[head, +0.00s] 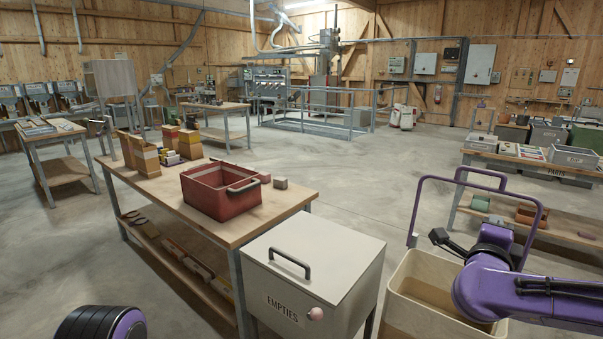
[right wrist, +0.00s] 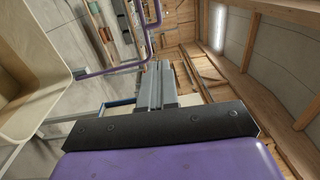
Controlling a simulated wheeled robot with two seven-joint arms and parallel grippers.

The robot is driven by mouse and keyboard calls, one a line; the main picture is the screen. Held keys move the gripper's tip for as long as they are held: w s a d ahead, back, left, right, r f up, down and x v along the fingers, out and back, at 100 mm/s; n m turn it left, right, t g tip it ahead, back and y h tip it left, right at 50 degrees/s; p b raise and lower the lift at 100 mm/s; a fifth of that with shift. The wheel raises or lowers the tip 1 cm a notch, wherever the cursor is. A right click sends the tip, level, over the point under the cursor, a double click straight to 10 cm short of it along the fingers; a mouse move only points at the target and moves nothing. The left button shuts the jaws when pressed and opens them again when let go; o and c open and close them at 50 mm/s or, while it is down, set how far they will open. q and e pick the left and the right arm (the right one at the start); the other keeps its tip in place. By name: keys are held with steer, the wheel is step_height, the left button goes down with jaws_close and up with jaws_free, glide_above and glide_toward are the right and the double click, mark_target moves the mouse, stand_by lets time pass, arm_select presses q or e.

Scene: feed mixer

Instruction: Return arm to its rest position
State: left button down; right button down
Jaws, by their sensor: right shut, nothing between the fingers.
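My right arm, purple, comes in from the right edge of the head view. Its right gripper (head: 439,237) points left, above the far rim of a beige bin (head: 420,326) on a cart with a purple handle. The gripper is shut and empty; its grey fingers lie together in the right wrist view (right wrist: 157,84). The bin shows at the left of that view (right wrist: 30,65). A black and purple part of my own body shows at the bottom left of the head view. My left gripper is not in view.
A grey EMPTIES box (head: 330,250) with a black handle stands left of the bin. Behind it, a wooden table (head: 265,212) holds a red crate (head: 215,200) and several small boxes. A PARTS bench (head: 480,160) stands at the right. Open concrete floor (head: 360,165) lies between.

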steer(key=s+a+f+n+g+y, duration=0.1)
steer(key=s+a+f+n+y, duration=0.25)
steer(key=f, duration=0.65)
steer(key=s+a+f+n+g+y, duration=0.1)
steer(key=s+a+f+n+y, duration=0.3)
steer(key=f, duration=0.6)
steer(key=s+a+f+n+g+y, duration=0.1)
steer(key=a+f+n+g, duration=0.3)
steer(key=f, duration=0.6)
steer(key=s+d+f+n+g, duration=0.1)
steer(key=s+f+n+g, duration=0.1)
steer(key=s+f, duration=0.4)
steer(key=s+d+f+n+g, duration=0.1)
steer(key=s+f+n, duration=0.2)
steer(key=s, duration=0.9)
steer(key=s+d+f+n+g, duration=0.2)
steer(key=s+f, duration=0.7)
steer(key=f, duration=0.1)
steer(key=shift+s+g, duration=0.3)
steer(key=shift+s, duration=0.05)
